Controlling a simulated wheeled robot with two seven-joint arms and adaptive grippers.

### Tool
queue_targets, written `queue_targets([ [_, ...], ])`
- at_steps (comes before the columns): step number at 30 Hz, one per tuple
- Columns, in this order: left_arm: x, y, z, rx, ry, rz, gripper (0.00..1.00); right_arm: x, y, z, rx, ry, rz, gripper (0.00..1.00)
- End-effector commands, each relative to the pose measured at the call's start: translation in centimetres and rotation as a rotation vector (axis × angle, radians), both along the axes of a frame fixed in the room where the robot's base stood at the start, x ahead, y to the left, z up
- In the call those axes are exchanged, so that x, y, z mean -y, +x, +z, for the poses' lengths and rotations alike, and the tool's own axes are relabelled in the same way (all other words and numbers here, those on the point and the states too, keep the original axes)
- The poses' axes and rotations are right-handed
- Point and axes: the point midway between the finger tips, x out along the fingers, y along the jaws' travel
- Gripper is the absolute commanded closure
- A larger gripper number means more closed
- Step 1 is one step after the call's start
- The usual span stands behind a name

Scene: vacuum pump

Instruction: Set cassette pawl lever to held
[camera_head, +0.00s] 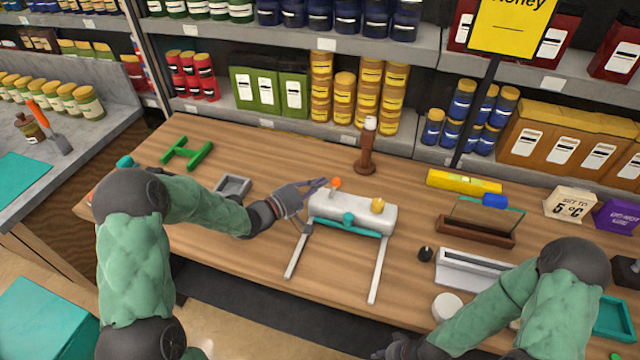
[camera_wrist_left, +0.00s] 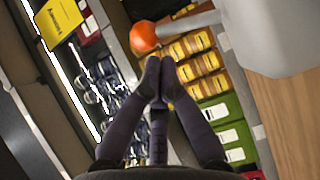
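A pale grey device (camera_head: 352,211) stands mid-table with a teal bar (camera_head: 348,227) along its front and two metal rails toward me. It carries an orange ball knob (camera_head: 336,183) at its back left and a yellow knob (camera_head: 377,205) at its right; I cannot tell which belongs to the pawl lever. My left gripper (camera_head: 322,183) is just left of the orange knob. In the left wrist view its fingertips (camera_wrist_left: 160,66) meet with nothing seen between them. The orange knob (camera_wrist_left: 144,37) on a pale rod appears just past them; contact is unclear. My right gripper (camera_head: 390,351) is low and partly cut off.
A brown bottle-like post (camera_head: 367,146) stands behind the device. A green H-shaped piece (camera_head: 187,153) and a grey tray (camera_head: 233,187) lie left. A brown holder (camera_head: 473,223), a pale tray (camera_head: 472,270) and a yellow level (camera_head: 463,181) are right. Stocked shelves line the back.

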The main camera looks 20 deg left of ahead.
Motion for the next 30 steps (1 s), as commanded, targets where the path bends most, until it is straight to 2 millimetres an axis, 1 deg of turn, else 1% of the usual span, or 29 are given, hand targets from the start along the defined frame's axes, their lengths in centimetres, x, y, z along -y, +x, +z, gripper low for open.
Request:
queue_targets([
  [5, 0.3, 0.0, 0.1, -0.001, -0.001, -0.001, 1.0, 0.0, 0.0, 0.3, 0.0, 0.0, 0.0, 0.6],
  [9, 1.4, 0.1, 0.4, -0.002, -0.001, -0.002, 1.0, 0.0, 0.0, 1.4, 0.0, 0.0, 0.0, 0.6],
  [13, 2.0, 0.1, 0.4, -0.002, 0.0, -0.002, 1.0, 0.0, 0.0, 2.2, 0.0, 0.0, 0.0, 0.6],
  [24, 2.2, 0.0, 0.1, 0.0, 0.0, -0.004, 1.0, 0.0, 0.0, 2.0, 0.001, 0.0, 0.0, 0.6],
  [30, 2.6, -0.1, 0.3, -0.002, 0.0, -0.006, 1.0, 0.0, 0.0, 2.4, 0.001, 0.0, 0.0, 0.6],
])
